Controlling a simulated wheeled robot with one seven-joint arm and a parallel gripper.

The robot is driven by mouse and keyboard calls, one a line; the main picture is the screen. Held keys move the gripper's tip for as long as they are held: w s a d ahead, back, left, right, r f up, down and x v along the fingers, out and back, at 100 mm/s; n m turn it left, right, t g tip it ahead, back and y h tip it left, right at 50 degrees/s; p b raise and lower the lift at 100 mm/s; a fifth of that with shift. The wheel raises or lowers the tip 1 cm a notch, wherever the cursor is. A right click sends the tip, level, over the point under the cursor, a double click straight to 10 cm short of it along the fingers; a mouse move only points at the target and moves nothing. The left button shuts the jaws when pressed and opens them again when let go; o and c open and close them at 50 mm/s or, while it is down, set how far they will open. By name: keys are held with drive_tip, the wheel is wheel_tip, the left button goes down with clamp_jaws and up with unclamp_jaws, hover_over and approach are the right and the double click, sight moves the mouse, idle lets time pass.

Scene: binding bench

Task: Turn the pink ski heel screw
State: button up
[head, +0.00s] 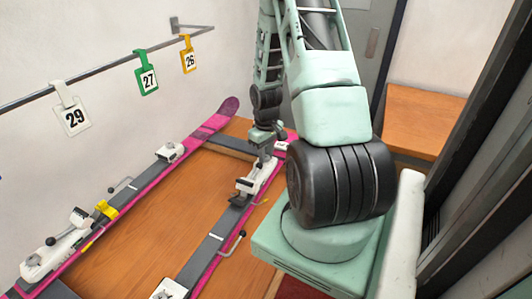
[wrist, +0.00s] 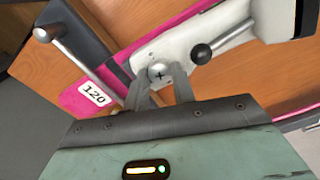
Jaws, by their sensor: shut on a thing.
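In the head view, two pink skis lie on the wooden bench, one at the left (head: 212,122) and one nearer the middle (head: 191,287). My gripper (head: 264,150) reaches down to the white binding piece (head: 262,175) on the middle ski. In the wrist view, a round screw head with a cross slot (wrist: 158,70) sits in the white binding housing (wrist: 178,47). My gripper (wrist: 160,80) has its two fingertips at either side of the screw head, shut on it. A white "120" label (wrist: 94,94) is on the pink ski beside it.
A clamp handle (wrist: 42,35) is near the left finger and a black-knobbed lever (wrist: 201,54) lies to the right. Tags 29 (head: 72,118), 27 (head: 147,79) and 26 (head: 188,60) hang from the wall rail. Bare bench (head: 170,215) lies between the skis.

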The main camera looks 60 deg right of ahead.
drive_tip(key=shift+m, duration=1)
drive_tip(key=o, duration=1)
wheel_tip(320, 180, up, 17)
drive_tip(key=shift+r+b, duration=0.2)
drive_tip(key=shift+b, duration=0.85)
